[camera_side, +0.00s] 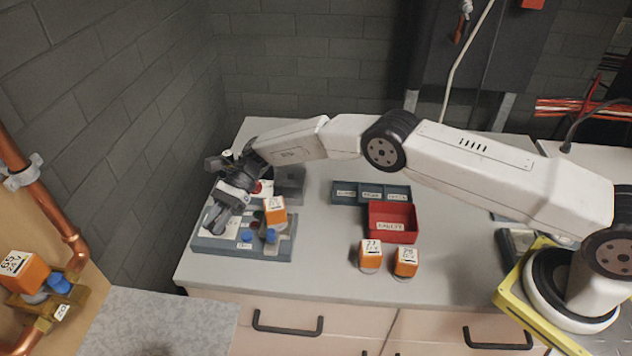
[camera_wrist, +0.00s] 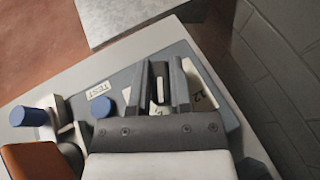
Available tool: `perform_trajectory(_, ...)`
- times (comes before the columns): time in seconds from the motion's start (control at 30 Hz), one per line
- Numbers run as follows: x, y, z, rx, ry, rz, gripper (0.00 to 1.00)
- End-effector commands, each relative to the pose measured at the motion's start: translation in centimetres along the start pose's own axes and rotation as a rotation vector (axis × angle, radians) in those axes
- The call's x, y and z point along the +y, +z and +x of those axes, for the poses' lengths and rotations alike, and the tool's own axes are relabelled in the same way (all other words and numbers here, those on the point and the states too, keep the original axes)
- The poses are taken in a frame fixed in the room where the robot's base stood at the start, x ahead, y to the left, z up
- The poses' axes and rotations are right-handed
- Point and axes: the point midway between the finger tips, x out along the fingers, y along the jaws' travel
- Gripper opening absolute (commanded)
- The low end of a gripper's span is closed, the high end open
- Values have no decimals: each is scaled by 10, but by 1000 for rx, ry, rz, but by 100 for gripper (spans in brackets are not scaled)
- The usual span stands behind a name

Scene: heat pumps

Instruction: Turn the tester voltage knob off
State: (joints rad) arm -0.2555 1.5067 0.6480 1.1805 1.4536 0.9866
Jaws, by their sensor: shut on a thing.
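The tester (camera_side: 243,252) is a blue-grey panel at the left end of the bench, with blue knobs and an orange block (camera_side: 275,211) on it. My gripper (camera_side: 213,217) points down at the tester's left side. In the wrist view its dark fingers (camera_wrist: 166,92) are shut on the voltage knob (camera_wrist: 159,88), which is mostly hidden between them. White number labels, partly hidden, lie around the fingers; one (camera_wrist: 201,98) seems to read 12. A TEST label (camera_wrist: 98,90) and a blue knob (camera_wrist: 105,107) are just to the left.
A red bin (camera_side: 393,222) and a dark divided tray (camera_side: 370,193) stand mid-bench. Two orange blocks (camera_side: 370,254) (camera_side: 405,262) stand near the front edge. A brick wall rises close to the tester's left. Copper piping (camera_side: 40,195) runs at far left.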

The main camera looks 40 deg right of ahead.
Motion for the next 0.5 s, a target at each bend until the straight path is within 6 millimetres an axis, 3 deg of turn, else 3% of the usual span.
perform_trajectory(0.4,-1,2,0,4,15,-11,0)
perform_trajectory(0.43,-1,2,0,4,15,-11,28)
perform_trajectory(0.5,0,2,0,4,15,-10,50)
